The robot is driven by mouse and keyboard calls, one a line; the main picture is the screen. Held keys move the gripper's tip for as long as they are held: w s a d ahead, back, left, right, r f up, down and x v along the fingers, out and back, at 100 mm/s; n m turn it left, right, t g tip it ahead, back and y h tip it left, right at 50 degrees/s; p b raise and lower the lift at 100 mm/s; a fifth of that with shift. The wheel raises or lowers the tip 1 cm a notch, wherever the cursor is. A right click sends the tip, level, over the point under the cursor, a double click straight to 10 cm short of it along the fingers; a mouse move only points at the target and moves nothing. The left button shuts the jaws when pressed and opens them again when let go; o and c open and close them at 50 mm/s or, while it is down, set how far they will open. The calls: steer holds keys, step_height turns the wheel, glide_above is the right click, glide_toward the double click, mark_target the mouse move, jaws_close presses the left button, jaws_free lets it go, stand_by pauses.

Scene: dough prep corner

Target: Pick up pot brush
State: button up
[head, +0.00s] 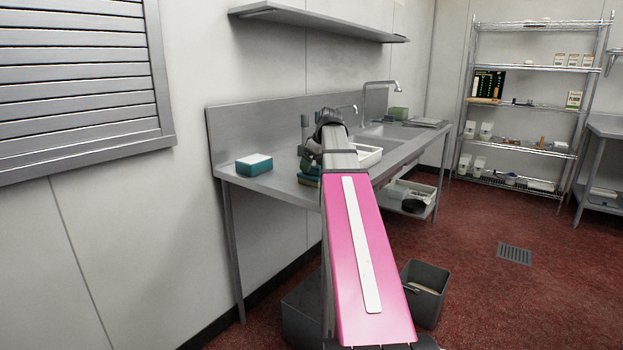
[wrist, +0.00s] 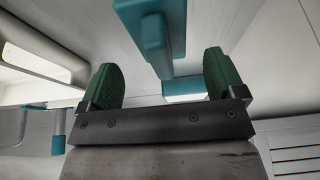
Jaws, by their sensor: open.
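In the wrist view my gripper (wrist: 162,76) is open, its two green finger pads wide apart with nothing clamped between them. A long teal piece (wrist: 152,40) stands just beyond the fingertips, near the middle of the gap. It may be the pot brush, but its bristles cannot be made out. In the head view my pink arm reaches over the sink counter and hides my fingers and most of that spot. No pot brush can be made out in the head view.
The steel counter (head: 262,184) holds a teal block with a white top (head: 254,165), which seems to show in the wrist view (wrist: 185,89). A white tray (head: 368,158) lies by the sink. A wall shelf (head: 320,22) hangs above. A grey bin (head: 425,292) stands on the floor.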

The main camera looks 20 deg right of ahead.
mark_target(310, 174)
steer(key=x, duration=0.3)
steer(key=shift+a+f, duration=0.1)
steer(key=shift+f, duration=0.1)
steer(key=c, duration=1.1)
steer(key=shift+r, duration=0.2)
step_height(310, 174, up, 4)
steer(key=shift+f, duration=0.15)
steer(key=s+a+r, duration=0.1)
steer(key=a+r, duration=0.1)
steer(key=a, duration=0.1)
steer(key=s+a+r, duration=0.1)
steer(key=a+r, duration=0.1)
steer(key=a, duration=0.2)
steer(key=s+a+r, duration=0.1)
steer(key=a+r, duration=0.2)
steer(key=a, duration=0.1)
steer(key=shift+s+a, duration=0.1)
steer(key=shift+s, duration=0.1)
